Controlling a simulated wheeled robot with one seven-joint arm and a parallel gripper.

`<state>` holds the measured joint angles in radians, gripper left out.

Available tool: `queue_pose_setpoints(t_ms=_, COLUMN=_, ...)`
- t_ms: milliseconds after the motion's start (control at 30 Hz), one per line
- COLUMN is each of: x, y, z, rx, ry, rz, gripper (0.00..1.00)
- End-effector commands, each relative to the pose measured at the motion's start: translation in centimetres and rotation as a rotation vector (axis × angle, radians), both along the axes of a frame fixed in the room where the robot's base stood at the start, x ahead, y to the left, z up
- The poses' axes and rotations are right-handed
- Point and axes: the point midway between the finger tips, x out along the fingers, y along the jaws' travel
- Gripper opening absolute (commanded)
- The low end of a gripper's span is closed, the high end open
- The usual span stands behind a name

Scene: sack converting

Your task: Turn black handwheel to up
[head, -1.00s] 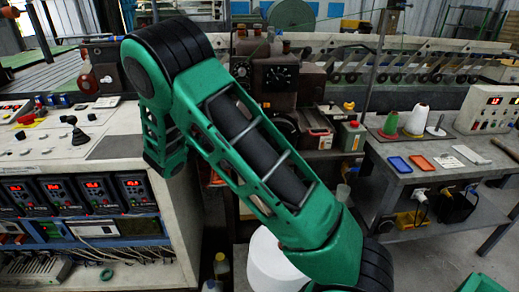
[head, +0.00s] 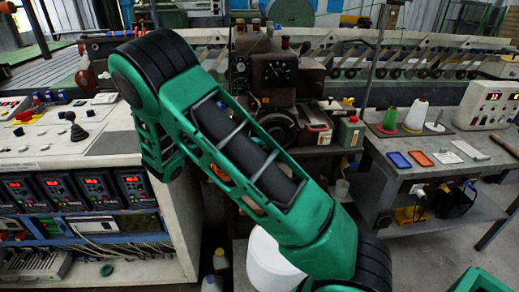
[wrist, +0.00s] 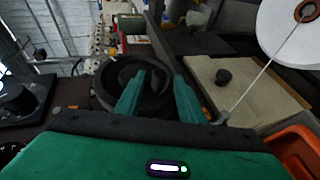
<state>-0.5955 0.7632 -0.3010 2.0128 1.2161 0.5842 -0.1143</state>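The black handwheel (wrist: 104,82) is a dark round ring with a dark hub, left of centre in the wrist view. In the head view, a dark round part that looks like the handwheel (head: 279,126) shows on the brown machine, just beyond my green arm. My gripper (wrist: 159,76) has two green fingers spread apart, pointing at the right part of the wheel. The fingers overlap the wheel in the wrist view; I cannot tell whether they touch it. Nothing shows gripped between them. My gripper is outside the head view.
The brown machine (head: 276,71) has a dial on its front. A black dial box (wrist: 24,100) stands left of the wheel. A beige plate with a black knob (wrist: 224,76) and an orange bin (wrist: 291,150) are to the right. A white drum (head: 268,262) stands below my arm.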

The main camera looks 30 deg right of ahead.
Motion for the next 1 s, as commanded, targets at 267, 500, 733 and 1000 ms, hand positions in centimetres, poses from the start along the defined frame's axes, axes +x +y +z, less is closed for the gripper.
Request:
queue_pose_setpoints(t_ms=267, x=0.1, y=0.5, z=0.2, rx=-0.001, ry=-0.002, rz=0.001, gripper=0.36)
queue_pose_setpoints(t_ms=500, x=0.3, y=4.2, z=1.3, rx=-0.002, ry=-0.003, rz=0.004, gripper=0.36)
queue_pose_setpoints(t_ms=733, x=0.5, y=8.1, z=2.5, rx=-0.001, ry=-0.002, rz=0.003, gripper=0.36)
queue_pose_setpoints(t_ms=1000, x=0.6, y=10.2, z=3.2, rx=-0.001, ry=0.001, rz=0.001, gripper=0.36)
